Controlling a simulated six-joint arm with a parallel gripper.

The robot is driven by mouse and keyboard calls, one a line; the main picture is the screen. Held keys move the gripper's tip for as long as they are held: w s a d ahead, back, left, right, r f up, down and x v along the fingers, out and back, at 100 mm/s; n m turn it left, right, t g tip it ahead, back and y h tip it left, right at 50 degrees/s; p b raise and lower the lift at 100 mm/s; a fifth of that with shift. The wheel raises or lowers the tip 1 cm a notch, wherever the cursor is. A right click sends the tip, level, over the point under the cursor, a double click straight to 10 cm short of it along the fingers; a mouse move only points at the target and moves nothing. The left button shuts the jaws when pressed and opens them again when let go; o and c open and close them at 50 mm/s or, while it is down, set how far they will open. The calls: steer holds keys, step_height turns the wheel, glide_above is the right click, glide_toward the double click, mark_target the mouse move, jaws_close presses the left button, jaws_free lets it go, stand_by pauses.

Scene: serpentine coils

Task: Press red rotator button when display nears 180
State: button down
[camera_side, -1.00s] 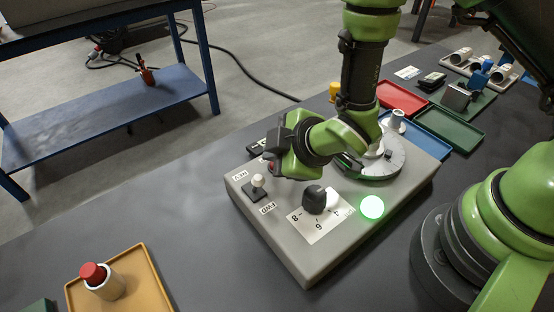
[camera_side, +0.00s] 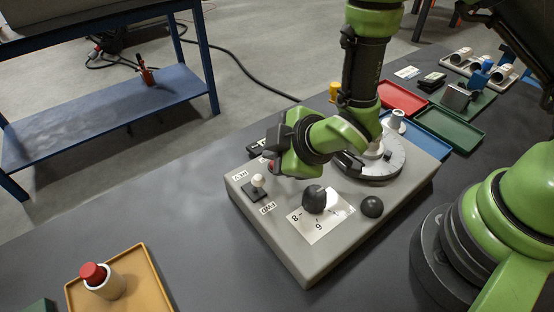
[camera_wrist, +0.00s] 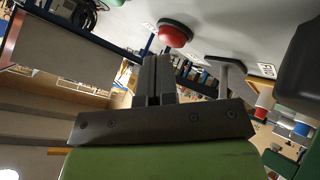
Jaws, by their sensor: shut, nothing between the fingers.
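The red button (camera_wrist: 174,33) shows in the wrist view as a red dome on a dark base, just beyond my fingertips. In the side view only a sliver of the red button (camera_side: 271,166) shows beside my gripper (camera_side: 273,153). My gripper's fingers (camera_wrist: 154,60) are shut and empty, close to the button; I cannot tell whether they touch it. A black display (camera_side: 256,148) at the panel's back edge is mostly hidden, and its number cannot be read. The grey rotator disc (camera_side: 390,158) sits at the panel's right end, partly behind my arm.
The grey panel (camera_side: 300,255) also carries a white-tipped lever (camera_side: 258,182), a black knob (camera_side: 313,199) and a dark round lamp (camera_side: 372,207). A yellow tray (camera_side: 150,285) holds a red-topped white cylinder (camera_side: 100,279). Red (camera_side: 402,97) and green trays (camera_side: 449,129) lie at right.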

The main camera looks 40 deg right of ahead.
steer(key=shift+r, duration=0.5)
steer(key=shift+r, duration=2.5)
steer(key=shift+d+r, duration=0.1)
steer(key=shift+r, duration=0.05)
steer(key=s+d+r+m+g, duration=0.1)
steer(key=s+d+r+m, duration=0.3)
steer(key=r, duration=0.3)
steer(key=s+d+r+m, duration=0.1)
steer(key=d+r+m, duration=0.2)
steer(key=r+m, duration=0.3)
steer(key=s+d+r+m, duration=0.2)
steer(key=s, duration=0.4)
steer(key=s+d+r+m, duration=0.2)
steer(key=s+m, duration=0.1)
steer(key=s, duration=0.3)
steer(key=shift+d+r+m+g, duration=0.3)
steer(key=shift+d+r+g, duration=0.1)
